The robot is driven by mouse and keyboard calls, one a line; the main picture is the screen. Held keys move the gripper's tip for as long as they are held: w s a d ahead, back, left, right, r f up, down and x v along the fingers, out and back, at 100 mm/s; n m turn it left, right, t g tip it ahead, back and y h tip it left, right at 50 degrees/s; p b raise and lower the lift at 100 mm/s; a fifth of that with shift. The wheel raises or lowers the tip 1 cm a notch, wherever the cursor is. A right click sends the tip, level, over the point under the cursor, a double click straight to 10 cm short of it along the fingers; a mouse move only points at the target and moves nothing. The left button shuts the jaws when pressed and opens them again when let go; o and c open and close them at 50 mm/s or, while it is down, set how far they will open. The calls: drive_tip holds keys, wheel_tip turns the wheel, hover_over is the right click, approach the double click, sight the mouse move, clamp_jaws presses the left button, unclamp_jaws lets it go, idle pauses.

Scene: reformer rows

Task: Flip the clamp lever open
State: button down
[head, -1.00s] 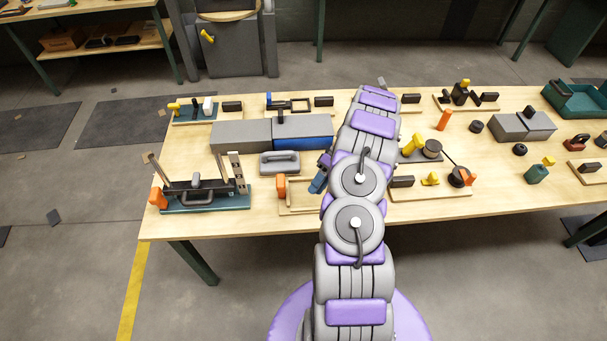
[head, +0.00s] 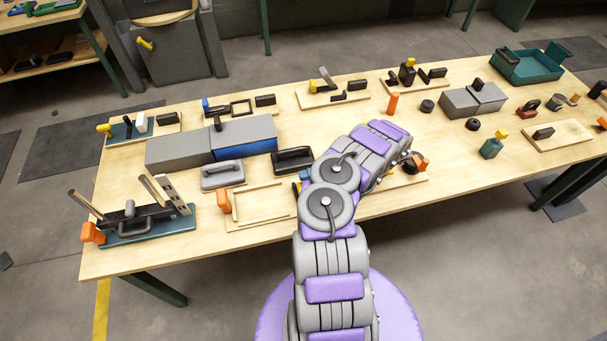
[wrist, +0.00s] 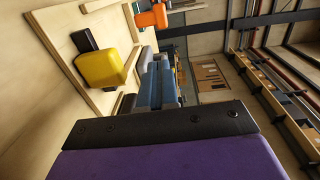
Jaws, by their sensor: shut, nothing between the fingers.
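I cannot tell for certain which piece is the clamp lever. Close by in the wrist view, a yellow block (wrist: 100,69) on a black stem stands on a pale wooden board (wrist: 70,52). In the head view, a board at the back carries a tilted grey and yellow lever (head: 325,78) beside black blocks. A teal-based fixture (head: 150,224) at the left carries slanted wooden bars and a black bar. My gripper (wrist: 160,122) shows as a dark plate on a purple body, shut and apart from the yellow block. My arm hides its tip in the head view.
A long grey and blue block (head: 212,143), grey and black handled pieces (head: 222,174) and a framed board (head: 262,207) lie left of my arm. The table's front edge is near my body.

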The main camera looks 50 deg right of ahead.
drive_tip(key=w+a, duration=0.3)
drive_tip(key=a, duration=0.5)
drive_tip(key=b, duration=0.2)
approach(220, 197)
drive_tip(key=x, duration=0.2)
drive_tip(key=f+b+x, duration=0.1)
drive_tip(key=x, duration=0.2)
drive_tip(key=shift+s+a+b, duration=0.1)
drive_tip(key=shift+a+b, duration=0.2)
drive_tip(key=shift+w+d+f, duration=0.1)
drive_tip(key=shift+w+d, duration=0.1)
drive_tip(key=shift+d, duration=0.45)
drive_tip(key=shift+w+a+r, duration=0.1)
drive_tip(key=shift+a+r, duration=0.15)
drive_tip(key=shift+a, duration=0.6)
drive_tip(key=shift+w+a+r+g+h+p, duration=0.15)
drive_tip(key=shift+w+r+g+h+p, duration=0.15)
drive_tip(key=shift+g+h, duration=0.25)
drive_tip(key=shift+w+a+r+g+h+p, duration=0.15)
drive_tip(key=shift+w+g+h+p, duration=0.15)
drive_tip(key=shift+h, duration=0.35)
drive_tip(key=shift+w+a+r+g+h, duration=0.1)
drive_tip(key=shift+w+a+g+h, duration=0.1)
drive_tip(key=shift+a+g+h, duration=0.25)
drive_tip(key=shift+w+a+g+h, duration=0.2)
drive_tip(key=shift+a+h, duration=0.25)
drive_tip(key=shift+a, duration=0.15)
drive_tip(key=shift+h+p, duration=0.3)
drive_tip(key=shift+p, duration=0.05)
